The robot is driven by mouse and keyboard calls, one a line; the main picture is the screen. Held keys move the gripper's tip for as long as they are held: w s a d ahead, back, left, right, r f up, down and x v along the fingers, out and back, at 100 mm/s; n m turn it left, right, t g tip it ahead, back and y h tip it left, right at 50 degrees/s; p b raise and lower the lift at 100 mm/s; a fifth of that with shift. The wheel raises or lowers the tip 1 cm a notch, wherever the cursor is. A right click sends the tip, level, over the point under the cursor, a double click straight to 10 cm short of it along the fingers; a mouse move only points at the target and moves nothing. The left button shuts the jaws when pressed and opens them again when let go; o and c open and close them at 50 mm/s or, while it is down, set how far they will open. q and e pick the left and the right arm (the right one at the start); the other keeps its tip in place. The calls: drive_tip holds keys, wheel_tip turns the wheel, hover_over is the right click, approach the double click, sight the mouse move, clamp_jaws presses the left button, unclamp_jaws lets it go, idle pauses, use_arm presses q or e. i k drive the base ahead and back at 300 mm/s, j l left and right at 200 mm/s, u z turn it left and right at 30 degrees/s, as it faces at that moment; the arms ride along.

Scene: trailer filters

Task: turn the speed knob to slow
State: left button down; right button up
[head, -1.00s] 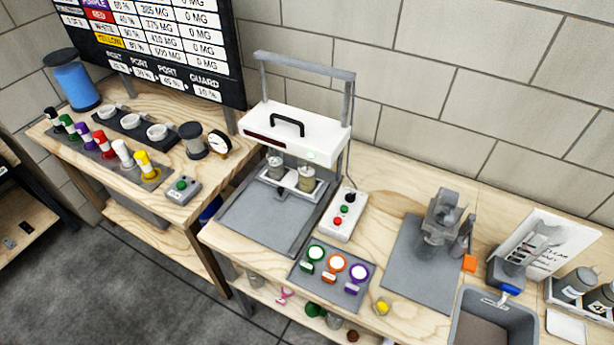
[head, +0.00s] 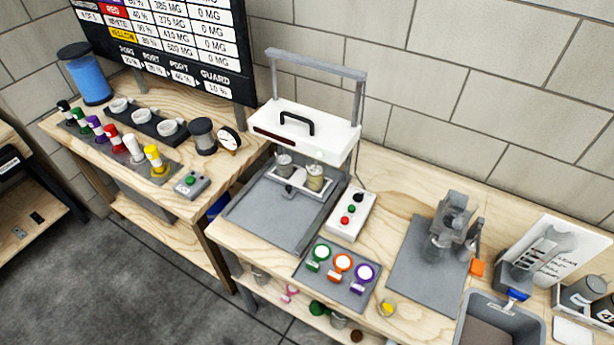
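A white control box (head: 351,214) lies on the wooden bench to the right of the white press-like machine (head: 303,130). On it, from back to front, are a black knob (head: 357,196), a green button (head: 351,208) and a red button (head: 345,220). The knob is small here, and I cannot read which setting it points to. Neither of my grippers shows in the head view.
A grey mat with green, orange and purple ringed pieces (head: 342,262) lies in front of the box. A grey device (head: 450,228) stands to the right, beyond some bare bench. A grey bin (head: 535,328) is at the front right.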

sight(358, 198)
drive_tip(key=k+l+z, duration=0.4)
drive_tip(key=l, duration=0.15)
drive_tip(key=l+z, duration=0.15)
drive_tip(key=l, duration=0.15)
drive_tip(key=k+l+z, duration=0.2)
drive_tip(key=i+l, duration=0.05)
drive_tip(key=l, duration=0.05)
